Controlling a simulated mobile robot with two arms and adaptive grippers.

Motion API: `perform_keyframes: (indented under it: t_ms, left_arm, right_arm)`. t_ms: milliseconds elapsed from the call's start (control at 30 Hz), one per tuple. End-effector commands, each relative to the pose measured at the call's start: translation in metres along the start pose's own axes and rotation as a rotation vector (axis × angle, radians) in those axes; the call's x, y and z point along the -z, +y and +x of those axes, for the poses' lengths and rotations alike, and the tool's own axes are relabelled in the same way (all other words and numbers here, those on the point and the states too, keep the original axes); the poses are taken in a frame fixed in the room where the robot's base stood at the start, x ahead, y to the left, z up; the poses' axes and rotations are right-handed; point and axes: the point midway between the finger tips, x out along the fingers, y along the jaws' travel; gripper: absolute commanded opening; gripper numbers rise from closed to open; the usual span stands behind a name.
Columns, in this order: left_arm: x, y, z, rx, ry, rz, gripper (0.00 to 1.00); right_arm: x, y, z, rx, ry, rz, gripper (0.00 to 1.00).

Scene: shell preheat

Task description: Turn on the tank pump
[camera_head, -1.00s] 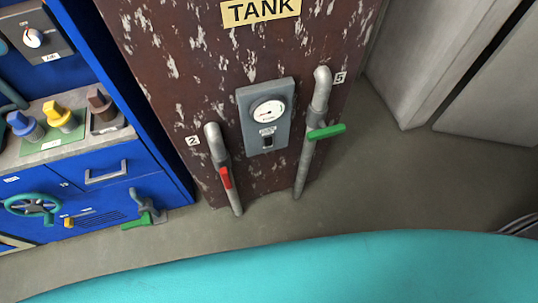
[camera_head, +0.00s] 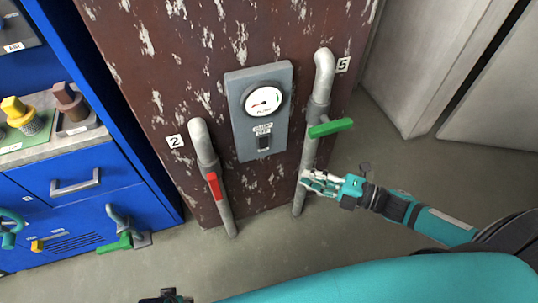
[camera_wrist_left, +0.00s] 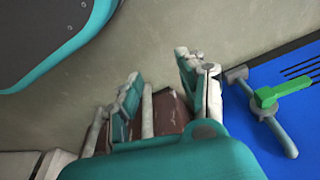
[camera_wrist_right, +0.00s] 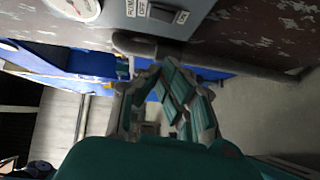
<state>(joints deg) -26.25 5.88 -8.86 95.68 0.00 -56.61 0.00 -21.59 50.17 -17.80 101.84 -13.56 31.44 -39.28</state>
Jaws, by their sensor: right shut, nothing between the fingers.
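The grey pump box (camera_head: 245,139) is on the front of the rusty brown tank (camera_head: 170,80). It has a round white gauge (camera_head: 264,100) and, below a small label, a dark switch (camera_head: 264,143). The switch also shows at the top of the right wrist view (camera_wrist_right: 163,12). My right gripper (camera_head: 306,180) is shut and empty, below and right of the box, by the right pipe. My left gripper (camera_wrist_left: 158,66) has its fingers apart with nothing between them; only a dark bit shows at the bottom of the head view (camera_head: 165,297).
The left pipe (camera_head: 201,140), by label 2, has a red handle (camera_head: 214,186). The right pipe (camera_head: 322,75), by label 5, has a green handle (camera_head: 331,127) sticking out. A blue cabinet (camera_head: 95,212) stands at left. The floor at right (camera_head: 400,165) is clear.

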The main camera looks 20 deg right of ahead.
Motion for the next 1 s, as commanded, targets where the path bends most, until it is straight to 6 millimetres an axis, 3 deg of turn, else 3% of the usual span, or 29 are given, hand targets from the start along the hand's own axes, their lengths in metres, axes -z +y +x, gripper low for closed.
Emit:
perform_keyframes:
  t_ms: [267,733,1000]
  left_arm:
    - [0.002,0.000,-0.002,0.000,0.003,0.000,0.40]
    - [0.015,-0.001,-0.024,0.002,0.017,-0.003,0.40]
    - [0.024,-0.002,-0.041,0.004,0.027,-0.004,0.40]
  right_arm:
    - [-0.001,-0.001,0.011,-0.002,-0.003,0.001,0.00]
    - [-0.002,0.001,0.105,-0.004,-0.002,0.001,0.00]
    - [-0.026,-0.001,0.125,0.001,-0.004,0.002,0.00]
